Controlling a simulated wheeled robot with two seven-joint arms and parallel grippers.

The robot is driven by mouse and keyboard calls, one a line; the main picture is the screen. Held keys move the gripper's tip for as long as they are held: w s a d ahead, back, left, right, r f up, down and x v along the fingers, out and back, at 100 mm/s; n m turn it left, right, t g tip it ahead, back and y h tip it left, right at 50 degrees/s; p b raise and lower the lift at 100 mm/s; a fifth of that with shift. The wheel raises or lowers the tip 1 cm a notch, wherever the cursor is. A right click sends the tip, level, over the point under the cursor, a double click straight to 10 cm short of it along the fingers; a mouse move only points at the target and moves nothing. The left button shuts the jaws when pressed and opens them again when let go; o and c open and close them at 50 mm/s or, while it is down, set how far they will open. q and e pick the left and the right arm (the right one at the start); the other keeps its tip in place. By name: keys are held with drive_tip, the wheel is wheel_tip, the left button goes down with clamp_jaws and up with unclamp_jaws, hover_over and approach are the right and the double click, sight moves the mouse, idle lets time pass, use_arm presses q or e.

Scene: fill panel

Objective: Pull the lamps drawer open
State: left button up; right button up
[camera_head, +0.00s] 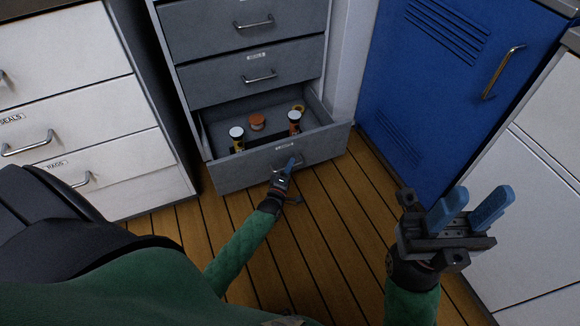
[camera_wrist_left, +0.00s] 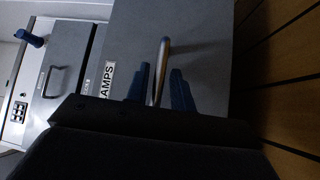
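The lamps drawer (camera_head: 253,171) is the grey bottom drawer of the middle cabinet, and it stands pulled out with its inside showing. Its label, partly cut to "AMPS", shows in the left wrist view (camera_wrist_left: 107,80). My left gripper (camera_head: 290,165) is at the drawer's front. My right gripper (camera_head: 468,207) is open and empty, well right of the drawer, over the floor.
Several small jars or cans, such as a white-topped one (camera_head: 236,134), stand in the drawer. Closed grey drawers (camera_head: 258,75) are above. A white drawer unit (camera_head: 85,155) is on the left. A blue locker door (camera_head: 440,90) is on the right. The wooden floor (camera_head: 330,215) in front is clear.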

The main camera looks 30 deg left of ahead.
use_arm(q)
drive_tip(key=shift+o, duration=0.4)
drive_tip(key=shift+s, duration=0.3)
drive_tip(key=s+f+p, duration=0.1)
drive_tip(key=s+p, duration=0.1)
drive_tip(key=s, duration=0.5)
drive_tip(key=shift+d, duration=0.3)
